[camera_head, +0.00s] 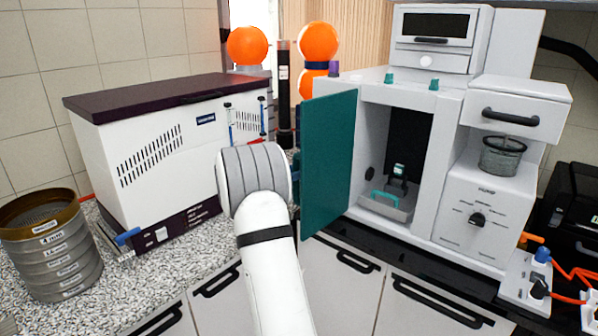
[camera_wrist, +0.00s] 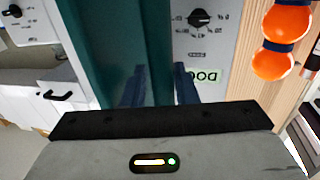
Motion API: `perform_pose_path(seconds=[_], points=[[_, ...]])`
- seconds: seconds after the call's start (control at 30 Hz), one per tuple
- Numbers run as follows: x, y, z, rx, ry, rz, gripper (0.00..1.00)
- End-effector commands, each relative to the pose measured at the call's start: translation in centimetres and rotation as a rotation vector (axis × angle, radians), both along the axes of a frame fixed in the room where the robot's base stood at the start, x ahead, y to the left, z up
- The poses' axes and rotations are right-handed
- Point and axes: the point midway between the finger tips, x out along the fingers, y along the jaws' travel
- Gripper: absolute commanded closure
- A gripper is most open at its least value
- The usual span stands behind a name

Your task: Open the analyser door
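The analyser door (camera_head: 328,165) is a flat teal panel, swung wide open to the left of the white analyser cabinet (camera_head: 452,110). The cabinet's inside shows, with a small tray with a teal handle (camera_head: 385,199) on its floor. My gripper is mostly hidden in the head view, behind my wrist and the door's left side. In the wrist view my gripper (camera_wrist: 160,87) has its two dark blue fingers apart, with the edge of the teal door (camera_wrist: 158,45) running between them. I cannot tell whether they press on it or whether a handle is there.
A white box machine with a dark lid (camera_head: 160,130) stands left of the door. A sieve stack (camera_head: 55,250) is on the speckled counter at far left. Orange balls (camera_head: 247,45) stand behind. Drawer (camera_head: 515,108), dial (camera_head: 478,219) and orange cables (camera_head: 570,272) are at right.

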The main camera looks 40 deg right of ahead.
Motion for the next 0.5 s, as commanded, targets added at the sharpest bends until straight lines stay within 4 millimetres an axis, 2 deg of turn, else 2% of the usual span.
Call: perform_pose_path(seconds=[0.17, 0.5], points=[[0.2, 1.1, -0.2, 0.001, 0.0, 0.004, 0.74], [0.6, 6.5, -0.1, 0.0, -0.001, 0.004, 0.74]])
